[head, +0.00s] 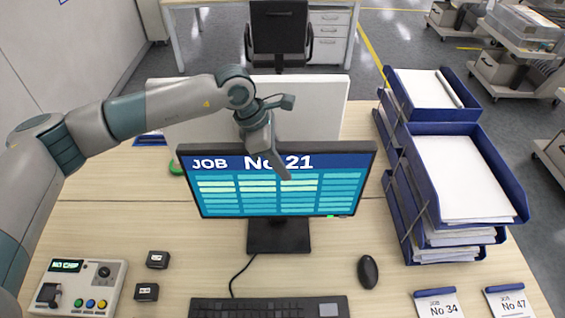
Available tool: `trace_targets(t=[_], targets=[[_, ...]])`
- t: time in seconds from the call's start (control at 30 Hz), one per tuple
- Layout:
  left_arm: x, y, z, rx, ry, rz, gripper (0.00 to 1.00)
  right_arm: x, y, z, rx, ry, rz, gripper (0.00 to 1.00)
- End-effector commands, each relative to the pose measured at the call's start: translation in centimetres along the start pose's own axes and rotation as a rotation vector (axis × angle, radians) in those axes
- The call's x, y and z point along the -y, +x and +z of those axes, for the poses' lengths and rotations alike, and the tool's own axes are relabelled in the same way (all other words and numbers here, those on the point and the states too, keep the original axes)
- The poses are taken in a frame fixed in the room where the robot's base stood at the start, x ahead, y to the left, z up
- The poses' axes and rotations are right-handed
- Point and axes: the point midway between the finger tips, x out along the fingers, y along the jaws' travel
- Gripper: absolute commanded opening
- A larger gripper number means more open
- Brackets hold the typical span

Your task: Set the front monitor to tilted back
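The front monitor (230,205) stands on a black foot (278,237) in the middle of the desk. Its lit screen faces me and reads "JOB No 21". The top edge looks wider than the bottom; its exact tilt is hard to judge from above. My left gripper (284,165) reaches in from the left over the monitor's top edge. A finger lies in front of the upper screen and covers part of the number. Whether another finger is behind the monitor is hidden, as is any contact. My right gripper is not in view.
A white panel (320,105) stands behind the monitor. Blue paper trays (515,200) are stacked at the right. A keyboard (265,307), mouse (368,272), two small black blocks (158,259) and a control box (78,285) lie in front. Job cards (437,303) stand front right.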

Motion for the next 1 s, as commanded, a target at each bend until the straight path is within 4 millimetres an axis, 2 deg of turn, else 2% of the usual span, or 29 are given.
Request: trace_targets(t=[0.27, 0.6, 0.77, 0.83, 1.0], targets=[[-0.6, 0.2, -0.2, -0.005, -0.024, -0.044, 0.00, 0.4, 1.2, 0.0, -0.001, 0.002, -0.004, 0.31], [-1.9, 0.2, -0.1, -0.002, -0.101, -0.229, 0.00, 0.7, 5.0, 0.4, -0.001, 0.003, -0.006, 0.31], [-2.6, 0.0, 0.0, 0.001, -0.103, -0.242, 0.00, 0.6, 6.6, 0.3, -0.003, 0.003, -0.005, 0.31], [-2.6, -0.5, 0.1, 0.001, -0.103, -0.240, 0.00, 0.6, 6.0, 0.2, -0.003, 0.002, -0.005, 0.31], [-2.7, -0.6, 0.1, 0.002, -0.103, -0.236, 0.00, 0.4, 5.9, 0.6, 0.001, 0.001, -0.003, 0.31]])
